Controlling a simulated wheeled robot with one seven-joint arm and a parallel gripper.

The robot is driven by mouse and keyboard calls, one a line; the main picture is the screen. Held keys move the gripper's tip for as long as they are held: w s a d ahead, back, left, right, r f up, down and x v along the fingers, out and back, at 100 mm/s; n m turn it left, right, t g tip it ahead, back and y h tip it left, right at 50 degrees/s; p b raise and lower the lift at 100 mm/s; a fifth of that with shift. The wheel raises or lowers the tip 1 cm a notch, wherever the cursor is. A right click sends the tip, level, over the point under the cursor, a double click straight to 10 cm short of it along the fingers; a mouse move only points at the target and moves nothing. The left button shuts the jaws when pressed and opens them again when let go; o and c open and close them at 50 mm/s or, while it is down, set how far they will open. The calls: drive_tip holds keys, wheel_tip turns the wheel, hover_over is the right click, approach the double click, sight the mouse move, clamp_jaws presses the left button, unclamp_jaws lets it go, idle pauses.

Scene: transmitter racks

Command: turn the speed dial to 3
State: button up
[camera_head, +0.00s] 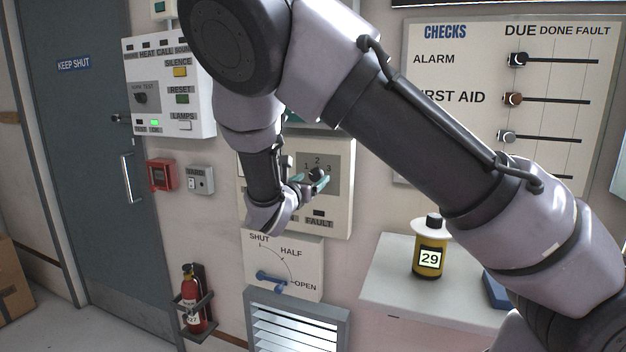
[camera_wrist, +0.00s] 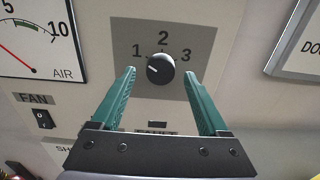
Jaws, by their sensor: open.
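The speed dial (camera_wrist: 160,69) is a round black knob on a grey square marked 1, 2 and 3 in the wrist view. Its white mark is on the left side of the knob, nearest the 1. My gripper (camera_wrist: 159,74) is open, with one green finger to the left of the knob and one to the right. A gap shows on both sides and nothing is held. In the head view my gripper (camera_head: 308,182) is at the grey dial square (camera_head: 331,160), and the wrist and fingers cover part of it.
An AIR gauge (camera_wrist: 30,40) and a FAN switch (camera_wrist: 42,119) are left of the dial. A lever (camera_head: 270,278) on a SHUT-HALF-OPEN plate sits below. A shelf (camera_head: 385,287) with a yellow bottle (camera_head: 430,262) is to the right. A fire extinguisher (camera_head: 192,305) is lower left.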

drive_tip(key=shift+w+d, duration=0.25)
drive_tip(key=shift+w, duration=0.35)
clamp_jaws()
